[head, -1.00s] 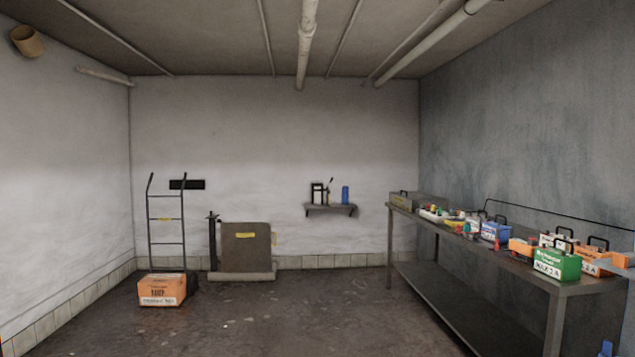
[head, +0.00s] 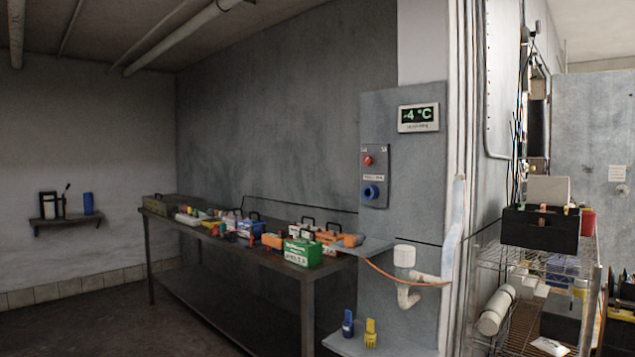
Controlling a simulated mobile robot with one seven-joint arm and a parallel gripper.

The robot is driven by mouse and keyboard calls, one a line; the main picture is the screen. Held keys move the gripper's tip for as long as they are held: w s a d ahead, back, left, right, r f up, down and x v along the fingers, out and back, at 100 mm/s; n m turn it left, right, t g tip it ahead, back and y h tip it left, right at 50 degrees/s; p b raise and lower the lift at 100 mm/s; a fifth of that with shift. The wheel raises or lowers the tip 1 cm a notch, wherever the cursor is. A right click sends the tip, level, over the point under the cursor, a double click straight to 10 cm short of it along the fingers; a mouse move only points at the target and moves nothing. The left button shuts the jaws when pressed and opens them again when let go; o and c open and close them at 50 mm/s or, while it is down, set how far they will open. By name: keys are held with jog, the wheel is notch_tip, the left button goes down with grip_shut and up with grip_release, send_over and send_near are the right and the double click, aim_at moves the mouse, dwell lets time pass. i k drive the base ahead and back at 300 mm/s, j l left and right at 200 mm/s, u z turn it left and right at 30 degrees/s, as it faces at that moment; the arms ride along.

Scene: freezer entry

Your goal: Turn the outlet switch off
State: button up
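A grey outlet panel (head: 382,176) is fixed to the grey wall section right of the bench. It bears a red knob (head: 368,161) at the top and a blue round socket (head: 371,192) below. A pale label strip lies between them. Small marks sit beside the knob, too small to read, and I cannot tell which position the knob is in. My gripper is not in view.
A metal bench (head: 307,283) with boxes, including a green case (head: 302,252), runs along the wall left of the panel. A -4 °C display (head: 418,117) hangs above. A white pipe (head: 405,280) and orange cable lie below. A wire shelf (head: 535,262) stands right. Floor at left is clear.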

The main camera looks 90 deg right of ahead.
aim_at(367, 160)
jog(key=z, duration=3.15)
jog(key=i+j+z, duration=0.25)
jog(key=z, duration=0.15)
jog(key=i+j+z, duration=0.2)
jog(key=j+z, duration=0.2)
jog(key=i+j+z, duration=0.1)
jog(key=j, duration=0.2)
jog(key=i+j+z, duration=0.1)
jog(key=j, duration=0.25)
jog(key=i+j, duration=0.2)
jog(key=j, duration=0.15)
jog(key=z, duration=0.05)
